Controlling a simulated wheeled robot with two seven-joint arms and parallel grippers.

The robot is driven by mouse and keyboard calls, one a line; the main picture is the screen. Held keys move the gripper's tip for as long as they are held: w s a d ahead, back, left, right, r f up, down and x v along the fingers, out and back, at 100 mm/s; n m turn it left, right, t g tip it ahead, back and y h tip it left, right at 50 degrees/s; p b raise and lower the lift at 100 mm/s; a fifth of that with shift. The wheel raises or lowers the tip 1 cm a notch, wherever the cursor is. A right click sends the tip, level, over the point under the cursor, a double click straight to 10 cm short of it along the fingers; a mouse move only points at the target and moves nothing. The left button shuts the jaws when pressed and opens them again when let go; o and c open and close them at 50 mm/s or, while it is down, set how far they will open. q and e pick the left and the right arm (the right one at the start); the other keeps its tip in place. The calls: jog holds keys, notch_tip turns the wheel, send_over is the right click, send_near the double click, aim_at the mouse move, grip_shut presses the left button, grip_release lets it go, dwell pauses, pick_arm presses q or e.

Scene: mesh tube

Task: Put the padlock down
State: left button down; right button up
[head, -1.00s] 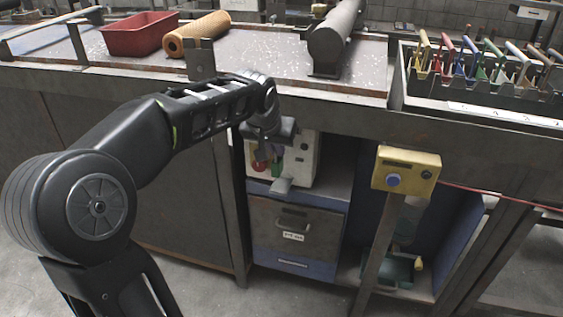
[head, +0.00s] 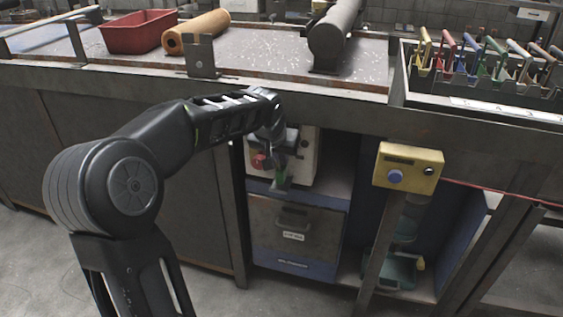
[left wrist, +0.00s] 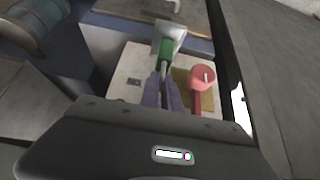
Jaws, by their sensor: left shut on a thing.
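The padlock has a green body (head: 281,174) and shows in front of the pale switch box (head: 305,155) under the bench. In the left wrist view the green padlock (left wrist: 166,51) is at the tips of my left gripper (left wrist: 163,88), which is shut on it by its grey upper part. A small grey tray-like ledge (left wrist: 169,32) lies just beyond the padlock; I cannot tell whether they touch. The ledge also shows in the head view (head: 280,187). A red handle (left wrist: 203,78) on a yellow plate is beside the fingers. My right gripper is not in view.
A grey drawer unit (head: 292,225) is below the box. A yellow button box (head: 408,168) on a post stands to the right. A rack (head: 485,75) with several coloured handles is at right.

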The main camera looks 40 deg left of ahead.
pick_arm(q)
jog(key=shift+w+a+f, duration=0.1)
jog(key=shift+w+f, duration=0.05)
jog(key=shift+f, duration=0.4)
jog(key=shift+r, duration=0.1)
jog(key=shift+f+b, duration=0.25)
jog(key=shift+b, duration=0.05)
jog(key=c, duration=1.6)
grip_release()
jog(key=shift+r, duration=0.15)
